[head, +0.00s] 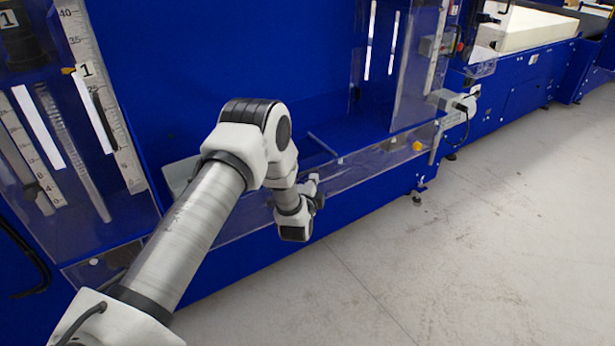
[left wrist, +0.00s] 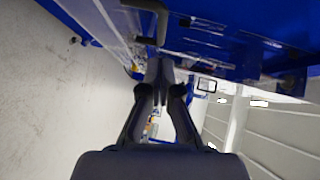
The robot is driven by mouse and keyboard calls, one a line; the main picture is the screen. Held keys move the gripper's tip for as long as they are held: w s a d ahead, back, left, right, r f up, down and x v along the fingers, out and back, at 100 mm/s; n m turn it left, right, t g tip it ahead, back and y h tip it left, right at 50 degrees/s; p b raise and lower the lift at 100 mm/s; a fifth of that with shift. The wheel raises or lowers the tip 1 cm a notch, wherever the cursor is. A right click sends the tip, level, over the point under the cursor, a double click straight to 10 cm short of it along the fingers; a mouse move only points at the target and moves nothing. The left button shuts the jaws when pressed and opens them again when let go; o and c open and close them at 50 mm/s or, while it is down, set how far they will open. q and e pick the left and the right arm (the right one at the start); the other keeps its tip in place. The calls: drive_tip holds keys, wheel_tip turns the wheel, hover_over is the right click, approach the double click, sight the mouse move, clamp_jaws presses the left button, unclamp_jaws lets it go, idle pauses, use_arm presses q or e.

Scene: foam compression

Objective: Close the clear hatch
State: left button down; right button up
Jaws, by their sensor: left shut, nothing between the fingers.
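The clear hatch (head: 365,165) is a long transparent panel low along the front of the blue machine, below its open bay. My left arm covers part of it. My left gripper (head: 315,188) is at the hatch's middle in the head view, small and partly hidden by my wrist. In the left wrist view my left gripper (left wrist: 161,80) is shut and empty. A clear panel, probably the hatch (left wrist: 92,18), runs at upper left there, beside the fingertips. I cannot tell whether they touch it. My right gripper is not in view.
The blue machine (head: 240,50) fills the left and middle, with clear side panels and rulers (head: 85,45). A small yellow knob (head: 417,146) sits at the hatch's right end. A foam block (head: 525,28) lies on the conveyor behind. The grey floor (head: 480,240) in front is clear.

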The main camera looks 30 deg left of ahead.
use_arm(q)
drive_tip(key=shift+w+a+f, duration=0.1)
drive_tip(key=shift+w+a, duration=0.1)
drive_tip(key=shift+a, duration=0.45)
drive_tip(key=shift+w+a+f, duration=0.1)
drive_tip(key=shift+w+a, duration=0.1)
drive_tip(key=shift+a, duration=0.4)
drive_tip(key=w+a+b, duration=0.1)
drive_tip(key=a, duration=0.2)
drive_tip(key=w+a+b, duration=0.1)
drive_tip(key=w+a, duration=0.1)
drive_tip(key=a, duration=0.2)
drive_tip(key=w+a+b, duration=0.1)
drive_tip(key=a+b, duration=0.1)
drive_tip(key=a, duration=0.2)
drive_tip(key=shift+w+a+f, duration=0.15)
drive_tip(key=shift+w, duration=0.2)
drive_tip(key=shift+r, duration=0.45)
drive_tip(key=shift+a, duration=0.15)
drive_tip(key=shift+r, duration=0.1)
